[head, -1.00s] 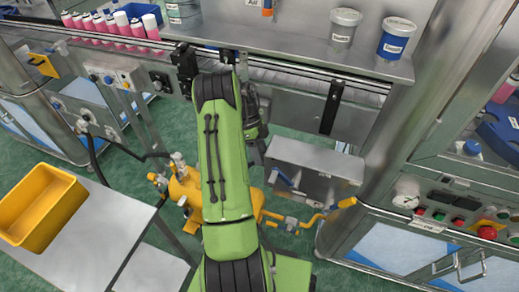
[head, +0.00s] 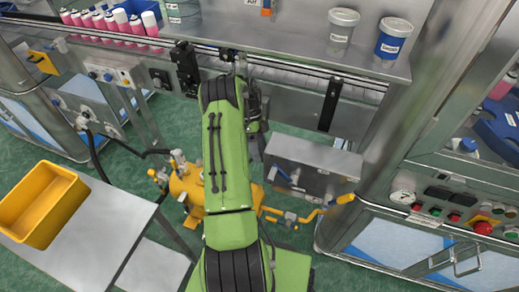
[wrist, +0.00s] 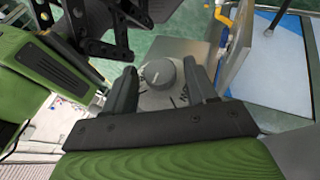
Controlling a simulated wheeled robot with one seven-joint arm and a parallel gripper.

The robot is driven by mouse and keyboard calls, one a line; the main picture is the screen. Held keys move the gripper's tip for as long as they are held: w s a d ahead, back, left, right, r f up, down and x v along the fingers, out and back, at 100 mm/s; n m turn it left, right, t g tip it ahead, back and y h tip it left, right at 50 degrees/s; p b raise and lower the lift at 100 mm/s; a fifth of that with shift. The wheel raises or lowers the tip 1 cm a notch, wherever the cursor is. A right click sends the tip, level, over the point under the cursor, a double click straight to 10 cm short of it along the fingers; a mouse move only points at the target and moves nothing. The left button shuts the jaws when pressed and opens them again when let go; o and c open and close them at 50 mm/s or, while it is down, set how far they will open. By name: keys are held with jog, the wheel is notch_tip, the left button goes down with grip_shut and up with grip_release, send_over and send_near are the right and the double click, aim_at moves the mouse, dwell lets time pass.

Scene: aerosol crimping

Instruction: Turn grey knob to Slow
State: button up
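The grey knob (wrist: 160,73) is round and shows in the wrist view, on a light plate with dark markings that I cannot read fully. My gripper (wrist: 159,82) is open, with one dark finger on each side of the knob. There seems to be a gap between the fingers and the knob; I cannot tell whether either touches it. In the head view my green arm hides the knob and the fingers.
A steel box (head: 312,167) stands right of my arm, above yellow piping (head: 318,212). A steel shelf (head: 290,45) with a grey tub (head: 341,32) and blue tub (head: 392,40) is above. A yellow bin (head: 42,205) sits on a table at left.

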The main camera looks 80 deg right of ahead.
jog(key=shift+o, duration=0.3)
notch_tip(320, 180, up, 10)
jog(key=p, duration=0.2)
